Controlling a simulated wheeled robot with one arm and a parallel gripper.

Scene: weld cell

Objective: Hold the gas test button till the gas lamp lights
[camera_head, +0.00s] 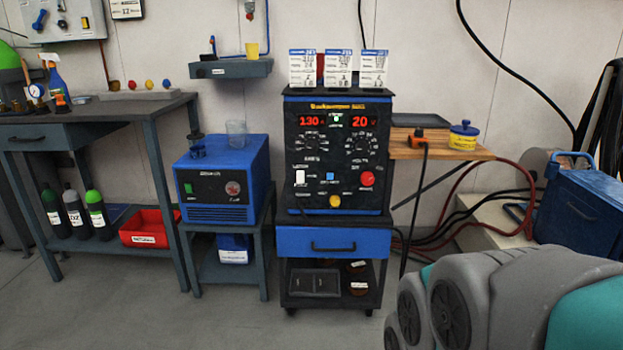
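The welding machine (338,215) stands on a blue and black cart in the middle. Its black front panel has red displays reading about 130 (311,121) and 20 (363,121). A small lit green spot (336,119) shows between them. Below the two dials are a white switch (300,177), a blue square button (330,176), a red round button (367,179) and a yellow round button (334,201). The labels are too small to read surely, so I cannot tell which is the gas test button or the gas lamp. My gripper is out of view; my grey and teal arm shows at lower right.
A blue box unit (222,190) with cups on top stands left of the machine. Three cards stand on the machine. The floor (200,325) in front is clear.

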